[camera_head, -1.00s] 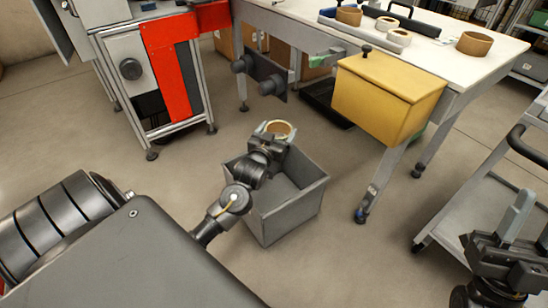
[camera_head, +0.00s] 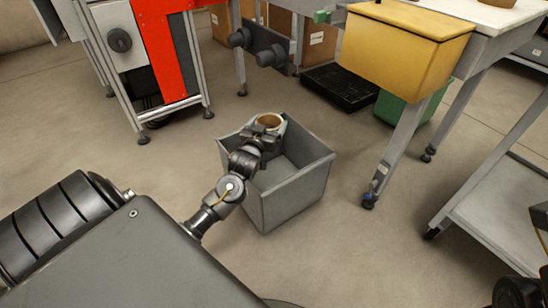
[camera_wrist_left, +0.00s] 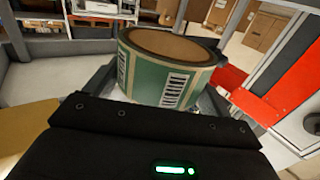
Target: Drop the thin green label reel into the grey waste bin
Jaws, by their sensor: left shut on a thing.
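The green label reel (camera_head: 270,121), with a brown core and white barcode labels, is held in my left gripper (camera_head: 266,132). In the left wrist view the reel (camera_wrist_left: 162,75) sits upright between the two fingers, which are shut on it. The grey waste bin (camera_head: 301,192) stands open on the floor. In the head view the reel and gripper overlap the bin's far left part; the exact height above the rim is hard to tell. Only dark parts of my right arm show at the lower right edge, and its jaws cannot be made out.
A yellow box (camera_head: 400,45) hangs on the white table at upper right. A green bin (camera_head: 405,106) and a black tray (camera_head: 340,87) are beneath. A red-panelled frame (camera_head: 160,50) stands at upper left, a grey cart (camera_head: 500,215) at right. Floor around the bin is clear.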

